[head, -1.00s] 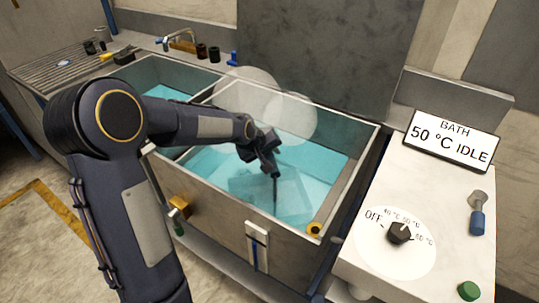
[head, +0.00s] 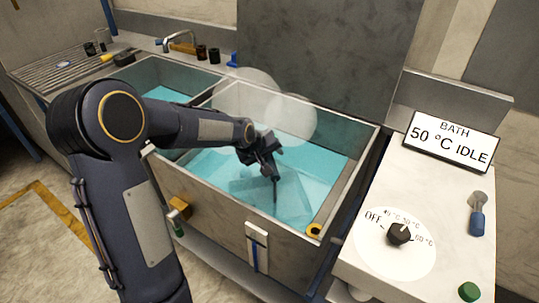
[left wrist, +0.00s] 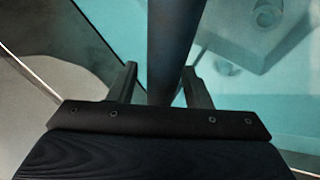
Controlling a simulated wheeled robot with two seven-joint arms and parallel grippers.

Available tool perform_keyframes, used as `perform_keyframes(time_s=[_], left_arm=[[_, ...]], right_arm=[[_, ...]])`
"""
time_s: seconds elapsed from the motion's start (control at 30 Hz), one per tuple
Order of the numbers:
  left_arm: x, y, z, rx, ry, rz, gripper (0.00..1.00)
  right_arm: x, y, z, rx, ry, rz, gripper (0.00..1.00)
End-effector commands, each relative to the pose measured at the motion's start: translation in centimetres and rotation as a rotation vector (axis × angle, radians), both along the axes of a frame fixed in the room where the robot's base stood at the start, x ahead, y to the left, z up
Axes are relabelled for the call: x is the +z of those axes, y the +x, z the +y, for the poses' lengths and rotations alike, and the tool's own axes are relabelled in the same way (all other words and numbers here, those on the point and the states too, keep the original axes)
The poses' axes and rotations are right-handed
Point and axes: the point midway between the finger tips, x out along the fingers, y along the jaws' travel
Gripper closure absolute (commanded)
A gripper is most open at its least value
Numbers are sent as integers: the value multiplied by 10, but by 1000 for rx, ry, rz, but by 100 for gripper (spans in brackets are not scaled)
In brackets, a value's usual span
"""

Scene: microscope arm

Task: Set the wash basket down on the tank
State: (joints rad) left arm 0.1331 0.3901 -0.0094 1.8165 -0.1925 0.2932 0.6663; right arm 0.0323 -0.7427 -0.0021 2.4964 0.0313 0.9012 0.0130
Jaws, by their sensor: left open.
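The tank (head: 205,200) is a grey metal basin with clear blue water, in the middle of the head view. The wash basket (head: 285,188) shows as a pale, boxy shape in the water; its lower edges are blurred by the water. A dark upright rod (head: 275,193) rises from it to my left gripper (head: 266,163). In the left wrist view the rod (left wrist: 174,50) stands between the two open fingers of my left gripper (left wrist: 158,85); a gap shows beside it. Whether the basket rests on the tank floor I cannot tell. My right gripper is not in view.
A second water basin (head: 165,78) adjoins at the back left. A control panel (head: 360,275) with a dial (head: 399,233) stands at right, below a sign (head: 452,140) reading "BATH 50 °C IDLE". Steam-like puffs (head: 290,118) hang over the tank. The tank's walls surround the gripper.

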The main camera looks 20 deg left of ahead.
Motion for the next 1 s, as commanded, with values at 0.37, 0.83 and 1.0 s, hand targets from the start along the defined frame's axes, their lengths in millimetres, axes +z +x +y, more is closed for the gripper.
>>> perform_keyframes(time_s=[0.37, 0.83, 1.0], left_arm=[[60, -42, 10, 0, 1, -6, 55], [103, -93, 12, -38, 15, -1, 55], [113, -166, -6, -179, 62, 2, 55]], right_arm=[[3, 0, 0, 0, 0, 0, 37], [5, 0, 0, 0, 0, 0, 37], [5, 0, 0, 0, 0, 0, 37]])
